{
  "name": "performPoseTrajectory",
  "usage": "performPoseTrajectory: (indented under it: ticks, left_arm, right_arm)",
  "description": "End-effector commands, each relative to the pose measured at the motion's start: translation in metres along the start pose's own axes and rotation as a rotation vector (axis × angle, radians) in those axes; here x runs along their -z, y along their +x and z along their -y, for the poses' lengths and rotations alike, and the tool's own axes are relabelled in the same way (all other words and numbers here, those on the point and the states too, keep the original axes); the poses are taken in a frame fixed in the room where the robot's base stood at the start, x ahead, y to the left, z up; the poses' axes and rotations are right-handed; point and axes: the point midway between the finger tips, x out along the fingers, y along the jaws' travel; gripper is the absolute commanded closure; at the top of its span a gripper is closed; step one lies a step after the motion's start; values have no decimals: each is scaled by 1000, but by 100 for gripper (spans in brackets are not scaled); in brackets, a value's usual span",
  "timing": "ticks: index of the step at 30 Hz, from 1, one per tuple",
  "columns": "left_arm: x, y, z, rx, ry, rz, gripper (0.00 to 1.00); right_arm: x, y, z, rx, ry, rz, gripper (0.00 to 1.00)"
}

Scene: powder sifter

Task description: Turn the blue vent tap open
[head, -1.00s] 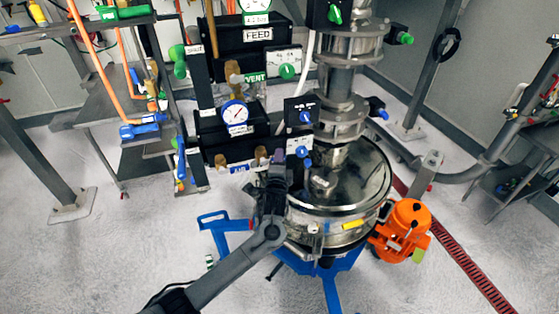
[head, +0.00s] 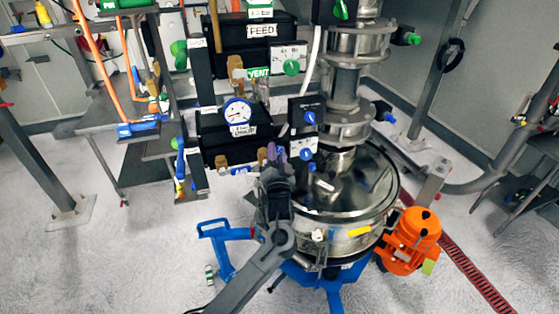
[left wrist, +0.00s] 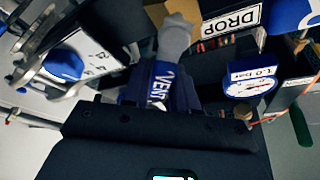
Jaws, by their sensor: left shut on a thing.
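My left gripper (head: 272,152) is at the front of the lower valve panel, just left of a small white dial with a blue knob (head: 306,154). In the left wrist view, a blue part lettered VENT (left wrist: 158,84) lies between the fingers, in front of a grey stem with a brass fitting (left wrist: 178,18). I take it to be the blue vent tap. The gripper is shut on it. In the head view, the gripper hides most of the tap, and its turn angle cannot be told. My right gripper is not in view.
A round gauge (head: 238,110) sits above left of the gripper. A green VENT label (head: 258,72) is higher up. The steel sifter bowl (head: 345,200) stands close on the right, with an orange motor (head: 411,240) beside it. Open floor lies at the lower left.

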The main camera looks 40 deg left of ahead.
Motion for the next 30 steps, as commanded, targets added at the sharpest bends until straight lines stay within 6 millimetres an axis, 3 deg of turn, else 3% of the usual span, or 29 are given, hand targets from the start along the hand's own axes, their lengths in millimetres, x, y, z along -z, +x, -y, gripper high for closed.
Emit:
performPoseTrajectory:
  ticks: [15,30]
  left_arm:
    - [-7,-3,21,177,-425,1,100]
    - [-10,-4,32,252,-606,1,100]
  right_arm:
    - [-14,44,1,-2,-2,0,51]
    - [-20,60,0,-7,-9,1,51]
